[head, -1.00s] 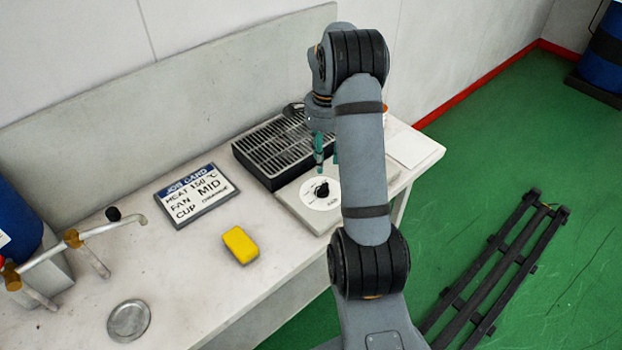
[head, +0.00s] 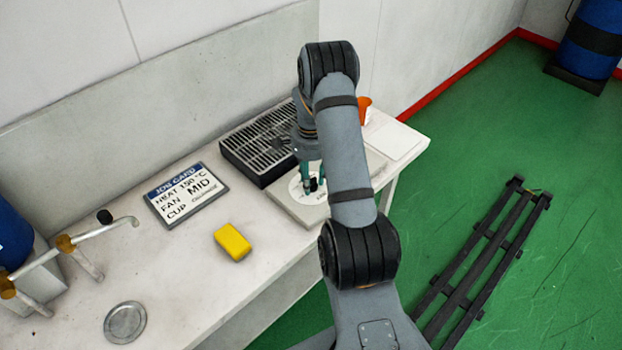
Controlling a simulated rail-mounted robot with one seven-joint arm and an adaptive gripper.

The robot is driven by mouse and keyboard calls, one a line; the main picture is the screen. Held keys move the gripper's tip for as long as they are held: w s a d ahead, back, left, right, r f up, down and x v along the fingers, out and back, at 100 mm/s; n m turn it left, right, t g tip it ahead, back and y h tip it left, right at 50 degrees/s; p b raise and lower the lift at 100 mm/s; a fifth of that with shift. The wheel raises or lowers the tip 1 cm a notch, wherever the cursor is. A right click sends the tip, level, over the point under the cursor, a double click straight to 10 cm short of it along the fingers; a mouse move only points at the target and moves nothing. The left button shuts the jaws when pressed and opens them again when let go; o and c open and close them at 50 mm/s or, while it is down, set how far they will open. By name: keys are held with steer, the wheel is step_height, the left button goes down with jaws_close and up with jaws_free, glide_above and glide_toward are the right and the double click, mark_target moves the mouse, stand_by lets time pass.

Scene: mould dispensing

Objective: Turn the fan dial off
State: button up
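The fan dial (head: 314,185) is a small black knob on a white round face (head: 296,190), set in a pale panel (head: 290,208) at the right part of the bench. My gripper (head: 314,184) points down over it. Its two teal fingers are apart, one on each side of the knob, with the tips low near the dial face. I cannot tell whether they touch the knob. My arm link covers the right part of the panel, and the knob's setting is not readable.
A black slatted grate (head: 262,140) lies behind the dial panel. A yellow sponge (head: 233,242), a metal disc (head: 125,322) and an orange cup (head: 364,108) are on the bench (head: 180,275). A black rack (head: 490,250) lies on the floor.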

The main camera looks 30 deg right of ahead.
steer(key=shift+c, duration=0.5)
steer(key=c, duration=0.8)
jaws_close()
steer(key=shift+w+f+n+b, duration=0.1)
steer(key=shift+f+n+b, duration=0.05)
steer(key=shift+n+b, duration=0.5)
steer(key=shift+r+n, duration=0.2)
steer(key=shift+n, duration=0.35)
steer(key=o, duration=0.9)
jaws_free()
